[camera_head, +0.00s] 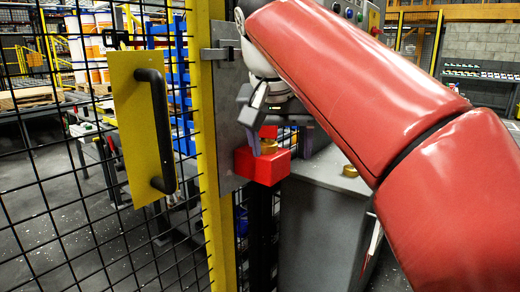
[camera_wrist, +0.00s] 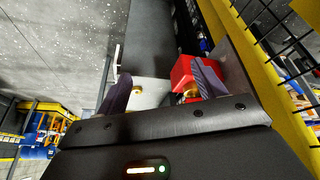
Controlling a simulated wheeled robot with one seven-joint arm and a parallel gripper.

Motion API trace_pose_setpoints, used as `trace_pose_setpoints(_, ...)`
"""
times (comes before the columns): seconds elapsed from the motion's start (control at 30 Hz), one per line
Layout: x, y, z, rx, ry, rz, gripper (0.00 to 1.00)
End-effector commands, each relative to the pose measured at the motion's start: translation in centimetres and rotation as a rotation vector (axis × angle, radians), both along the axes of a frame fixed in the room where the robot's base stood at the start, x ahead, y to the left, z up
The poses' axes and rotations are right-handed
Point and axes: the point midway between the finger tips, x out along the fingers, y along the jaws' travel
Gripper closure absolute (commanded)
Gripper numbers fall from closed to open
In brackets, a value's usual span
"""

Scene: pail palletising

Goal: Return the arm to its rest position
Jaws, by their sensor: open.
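My arm (camera_head: 350,70), red and padded, reaches in from the right in the head view. My gripper (camera_head: 268,135) is at its end, by the steel plate on the yellow gate post. In the wrist view its two dark fingers stand wide apart, and my gripper (camera_wrist: 162,88) holds nothing between them. A red block (camera_head: 262,167) is fixed by the plate, just below the fingers. In the wrist view the red block (camera_wrist: 183,70) is close beside the right finger, with a brass piece at it. I cannot tell whether they touch.
A yellow panel with a black handle (camera_head: 157,130) is on the black mesh gate at left. A grey cabinet (camera_head: 325,220) stands under my arm, with a small brass piece (camera_head: 350,171) on top. Pails (camera_head: 90,45) stand behind the mesh. Open floor (camera_wrist: 50,50) shows in the wrist view.

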Motion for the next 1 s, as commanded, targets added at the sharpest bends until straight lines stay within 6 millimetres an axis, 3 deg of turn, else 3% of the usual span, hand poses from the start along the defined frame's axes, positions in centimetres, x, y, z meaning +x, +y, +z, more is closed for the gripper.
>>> trace_pose_setpoints(0.17, -1.8, -2.2, -2.7, -0.017, -0.005, 0.046, 0.31)
trace_pose_setpoints(0.27, -3.4, -4.0, -5.3, -0.022, -0.009, 0.081, 0.31)
trace_pose_setpoints(0.5, -9.1, -8.7, -14.9, -0.007, -0.031, 0.157, 0.31)
trace_pose_setpoints(0.73, -14.2, -11.3, -24.0, 0.024, -0.068, 0.190, 0.31)
trace_pose_setpoints(0.83, -15.5, -11.7, -26.4, 0.033, -0.078, 0.196, 0.31)
trace_pose_setpoints(1.0, -16.2, -11.9, -27.8, 0.037, -0.084, 0.199, 0.31)
